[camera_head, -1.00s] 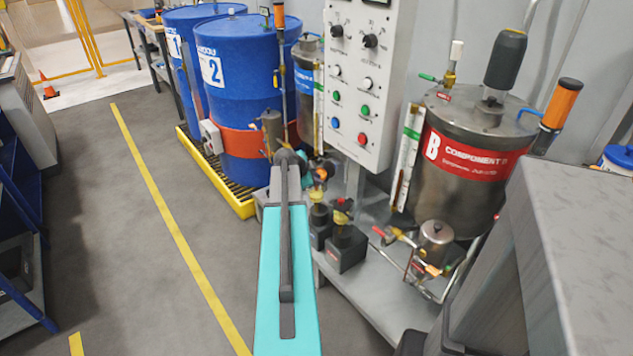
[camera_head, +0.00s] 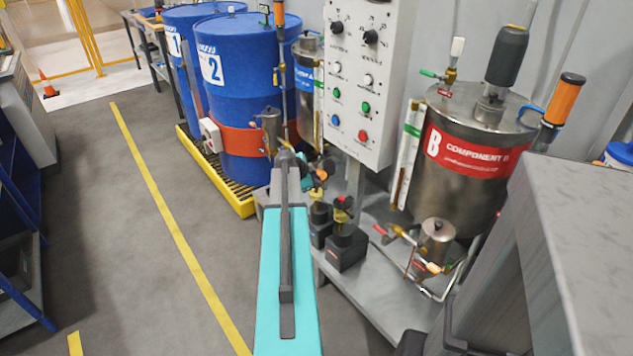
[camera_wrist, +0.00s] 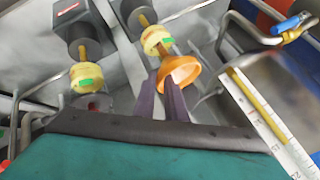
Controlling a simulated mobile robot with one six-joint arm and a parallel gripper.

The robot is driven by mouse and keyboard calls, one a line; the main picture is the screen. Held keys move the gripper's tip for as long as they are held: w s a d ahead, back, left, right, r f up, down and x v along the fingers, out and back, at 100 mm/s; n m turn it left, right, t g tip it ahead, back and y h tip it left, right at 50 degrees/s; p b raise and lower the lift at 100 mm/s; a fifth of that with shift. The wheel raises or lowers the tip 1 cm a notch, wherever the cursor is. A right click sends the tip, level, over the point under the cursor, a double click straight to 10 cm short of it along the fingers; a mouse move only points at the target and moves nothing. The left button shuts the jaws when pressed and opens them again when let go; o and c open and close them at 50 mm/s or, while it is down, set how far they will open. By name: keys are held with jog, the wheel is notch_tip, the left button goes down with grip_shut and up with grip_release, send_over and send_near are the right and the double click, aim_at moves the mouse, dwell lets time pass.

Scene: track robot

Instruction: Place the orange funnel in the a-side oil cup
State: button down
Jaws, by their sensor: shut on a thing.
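My gripper (camera_wrist: 163,86) is shut on the orange funnel (camera_wrist: 183,69), held at its fingertips in the wrist view. In the head view my gripper is mostly hidden behind my arm, and a small orange part of the funnel (camera_head: 321,174) shows beside its end. Two pale yellow cups with green marks stand on dark blocks: one cup (camera_wrist: 156,39) is close beyond the funnel, and the other cup (camera_wrist: 84,77) is to the left. The funnel appears apart from both, though its height over them is hard to judge. I cannot tell which cup is the a-side one.
A control panel (camera_head: 366,80) stands right of my arm. The component B tank (camera_head: 470,190) is farther right, with pipes and a small metal pot (camera_head: 437,236) in front. Blue drums (camera_head: 240,95) stand behind left. The floor at left is clear.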

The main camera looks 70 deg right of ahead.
jog(key=shift+f, duration=0.2)
jog(key=c, duration=1.8)
grip_release()
jog(key=shift+r, duration=0.15)
jog(key=v, duration=1.2)
jog(key=shift+r+p, duration=0.4)
jog(key=shift+r, duration=0.05)
